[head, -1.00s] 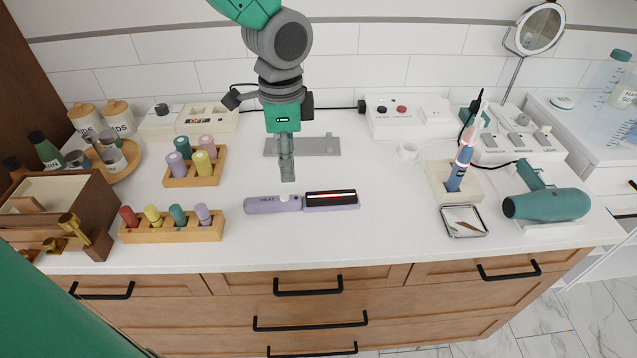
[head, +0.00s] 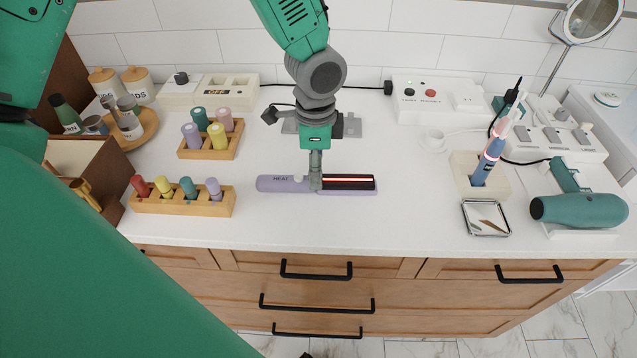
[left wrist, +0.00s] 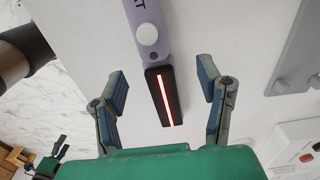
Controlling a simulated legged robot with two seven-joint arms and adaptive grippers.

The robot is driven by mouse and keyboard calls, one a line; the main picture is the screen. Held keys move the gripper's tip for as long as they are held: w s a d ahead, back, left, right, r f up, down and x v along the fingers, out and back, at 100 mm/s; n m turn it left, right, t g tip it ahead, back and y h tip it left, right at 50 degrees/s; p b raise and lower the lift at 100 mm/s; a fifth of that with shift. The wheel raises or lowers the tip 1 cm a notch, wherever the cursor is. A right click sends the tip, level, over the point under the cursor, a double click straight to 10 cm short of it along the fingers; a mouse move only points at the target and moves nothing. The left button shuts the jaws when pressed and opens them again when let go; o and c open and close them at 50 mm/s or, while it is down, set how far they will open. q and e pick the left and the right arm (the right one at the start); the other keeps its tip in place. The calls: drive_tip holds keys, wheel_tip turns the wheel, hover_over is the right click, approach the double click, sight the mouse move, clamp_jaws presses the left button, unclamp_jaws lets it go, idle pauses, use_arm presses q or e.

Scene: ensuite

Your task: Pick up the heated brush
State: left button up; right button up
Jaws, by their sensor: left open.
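The heated brush (head: 278,184) lies flat on the white counter, with a lavender handle marked HEAT and a dark head with a glowing red strip. My left gripper (head: 316,185) points down over its middle, where handle meets head. In the left wrist view, the fingers of my left gripper (left wrist: 163,85) are apart, one on each side of the brush's dark head (left wrist: 164,97), with visible gaps. The lavender handle runs out past the top edge there. A small green and dark shape, seemingly my right gripper (left wrist: 50,163), shows at the lower left; its jaws are unclear.
Wooden racks of coloured rollers (head: 182,201) stand to the left. A grey metal plate (head: 352,126) lies behind the brush. A small tray (head: 486,218), a brush stand (head: 466,178) and a teal hair dryer (head: 580,209) are to the right. Counter around the brush is clear.

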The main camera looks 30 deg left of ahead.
use_arm(q)
drive_tip(key=f, duration=0.4)
drive_tip(key=shift+s+d, duration=0.1)
drive_tip(key=shift+d, duration=0.1)
drive_tip(key=shift+r, duration=0.1)
clamp_jaws()
drive_tip(key=shift+r, duration=0.15)
